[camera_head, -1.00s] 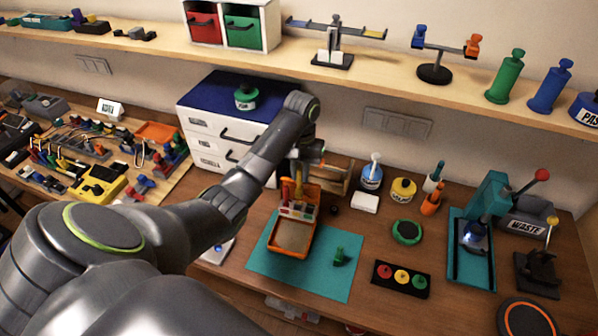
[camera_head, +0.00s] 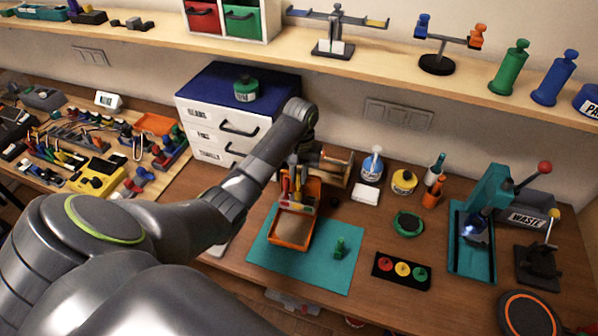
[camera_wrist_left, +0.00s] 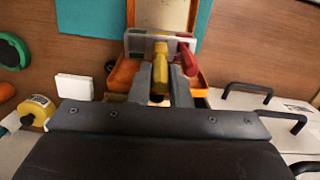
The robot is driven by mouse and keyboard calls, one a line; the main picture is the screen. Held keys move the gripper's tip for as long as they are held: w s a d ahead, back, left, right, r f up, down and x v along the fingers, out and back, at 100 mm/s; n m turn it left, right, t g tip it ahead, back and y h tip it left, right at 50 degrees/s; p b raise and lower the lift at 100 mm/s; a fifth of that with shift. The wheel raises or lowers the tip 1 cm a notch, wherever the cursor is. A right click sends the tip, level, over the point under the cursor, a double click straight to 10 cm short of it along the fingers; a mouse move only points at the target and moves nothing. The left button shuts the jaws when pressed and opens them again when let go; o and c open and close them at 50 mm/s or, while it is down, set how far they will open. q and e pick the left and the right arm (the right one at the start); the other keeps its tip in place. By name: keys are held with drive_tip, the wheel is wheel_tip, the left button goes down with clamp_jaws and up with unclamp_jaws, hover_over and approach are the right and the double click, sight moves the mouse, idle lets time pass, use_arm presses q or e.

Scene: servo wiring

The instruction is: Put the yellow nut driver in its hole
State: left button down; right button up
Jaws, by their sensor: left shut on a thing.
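The yellow nut driver (camera_wrist_left: 160,68) is between the two fingers of my left gripper (camera_wrist_left: 160,88) in the left wrist view; its yellow handle shows. In the head view my left gripper (camera_head: 296,172) is over the back part of an open orange box (camera_head: 290,229) on a teal mat (camera_head: 262,256). A red-handled tool (camera_wrist_left: 187,58) stands just right of the driver in the left wrist view. The driver's lower end and its hole are hidden, so I cannot tell whether it is inserted. My right gripper is out of view.
A small green part (camera_head: 340,248) stands on the mat right of the box. A black plate with colored buttons (camera_head: 402,271) lies farther right. The drawer cabinet (camera_head: 222,125) stands behind left, and a white block (camera_head: 366,193) lies right of the gripper.

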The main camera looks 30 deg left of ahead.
use_arm(q)
drive_tip(key=shift+r+p, duration=0.1)
drive_tip(key=shift+p, duration=0.2)
drive_tip(key=shift+s+f+b, duration=0.1)
drive_tip(key=shift+f+b, duration=0.2)
drive_tip(key=shift+f, duration=0.7)
idle(1.4)
drive_tip(key=c, duration=0.8)
unclamp_jaws()
drive_tip(key=shift+d, duration=0.1)
